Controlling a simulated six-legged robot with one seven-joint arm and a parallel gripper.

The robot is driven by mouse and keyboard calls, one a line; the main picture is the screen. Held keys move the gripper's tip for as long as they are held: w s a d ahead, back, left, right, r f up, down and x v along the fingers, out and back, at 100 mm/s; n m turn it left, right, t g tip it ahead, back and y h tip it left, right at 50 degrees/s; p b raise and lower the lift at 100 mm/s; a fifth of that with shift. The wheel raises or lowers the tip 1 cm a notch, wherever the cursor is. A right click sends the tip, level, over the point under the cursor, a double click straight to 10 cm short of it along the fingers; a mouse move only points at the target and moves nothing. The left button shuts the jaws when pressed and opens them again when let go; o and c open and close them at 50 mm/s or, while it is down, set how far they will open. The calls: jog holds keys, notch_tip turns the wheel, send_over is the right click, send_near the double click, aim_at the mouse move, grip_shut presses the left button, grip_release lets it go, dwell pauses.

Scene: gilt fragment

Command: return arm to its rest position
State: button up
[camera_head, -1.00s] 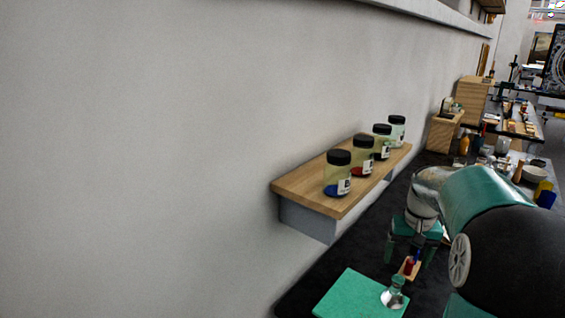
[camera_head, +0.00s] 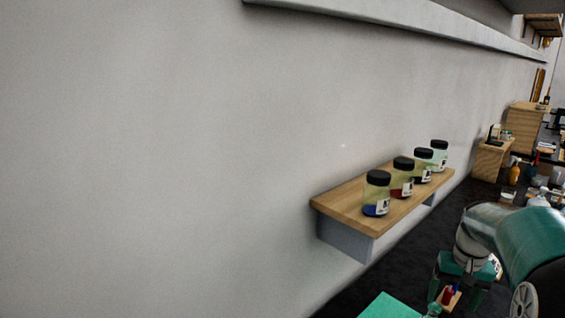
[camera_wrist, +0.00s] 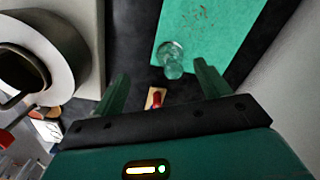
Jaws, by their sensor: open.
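My gripper (camera_wrist: 163,88) is open in the wrist view, its two green fingers spread apart with nothing held between them. It also shows in the head view (camera_head: 455,285) at the lower right, over the dark worktop, below my green and grey arm. Past the fingertips in the wrist view is a small clear glass piece (camera_wrist: 172,60) on a green mat (camera_wrist: 215,35). A small wooden block with a red part (camera_wrist: 156,98) shows between the fingers.
A wooden wall shelf (camera_head: 345,205) holds several black-lidded jars (camera_head: 376,193), left of my arm. Wooden boxes (camera_head: 492,158) and an amber bottle (camera_head: 514,173) stand farther back on the dark worktop (camera_head: 400,255).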

jog(key=s+a+r+n+t, duration=0.1)
jog(key=s+a+r, duration=0.25)
jog(key=a, duration=0.25)
jog(key=s+a+r+n+t, duration=0.1)
jog(key=s+a+r, duration=0.25)
jog(key=a, duration=0.35)
jog(key=s+a+n+t, duration=0.2)
jog(key=s+a+t, duration=0.1)
jog(key=s+a, duration=0.7)
jog(key=shift+s+a, duration=0.3)
jog(key=shift+s, duration=0.75)
jog(key=shift+o, duration=0.4)
jog(key=shift+s+a+f, duration=0.1)
jog(key=shift+s+a, duration=0.1)
jog(key=shift+s, duration=0.15)
